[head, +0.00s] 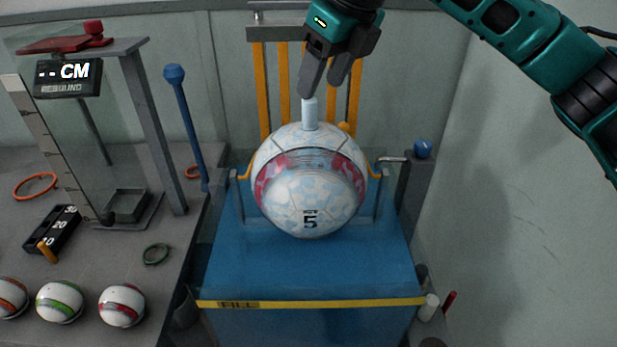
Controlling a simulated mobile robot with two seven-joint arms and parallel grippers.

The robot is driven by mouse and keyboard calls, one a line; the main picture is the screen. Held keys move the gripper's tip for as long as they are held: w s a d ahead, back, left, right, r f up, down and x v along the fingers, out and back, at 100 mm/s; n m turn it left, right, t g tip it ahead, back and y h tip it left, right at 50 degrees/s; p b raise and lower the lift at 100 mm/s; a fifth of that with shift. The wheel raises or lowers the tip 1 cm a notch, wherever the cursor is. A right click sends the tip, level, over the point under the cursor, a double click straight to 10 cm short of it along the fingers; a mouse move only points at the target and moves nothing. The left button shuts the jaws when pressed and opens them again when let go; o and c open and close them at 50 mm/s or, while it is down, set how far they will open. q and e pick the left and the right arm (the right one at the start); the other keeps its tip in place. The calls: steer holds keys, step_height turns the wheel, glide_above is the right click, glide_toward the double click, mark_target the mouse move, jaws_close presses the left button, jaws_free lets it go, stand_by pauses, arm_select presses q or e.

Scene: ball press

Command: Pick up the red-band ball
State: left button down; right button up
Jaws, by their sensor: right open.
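The red-band ball (121,305) is a small white ball with a red stripe. It sits on the grey bench at the lower left, rightmost of the small balls in view. My right gripper (320,88) is far from it, at the upper middle of the head view. It is open, with its fingers pointing down just above a pale peg (310,114) on top of a large ball. One fingertip appears at or very near the peg's top; I cannot tell if they touch. My left gripper is not in view.
The large white, red-patched ball (308,212) marked 5 sits on the blue press (300,270). A green-band ball (60,302) and an orange-band ball (10,298) stand beside the red-band ball. The rebound gauge (150,120) and blue rod (187,130) rise behind. A green ring (156,254) lies nearby.

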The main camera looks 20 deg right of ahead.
mark_target(310, 127)
steer(key=x, duration=0.7)
steer(key=shift+w+f, duration=0.1)
steer(key=shift+w, duration=0.2)
steer(key=shift+c, duration=0.3)
jaws_close()
stand_by(0.8)
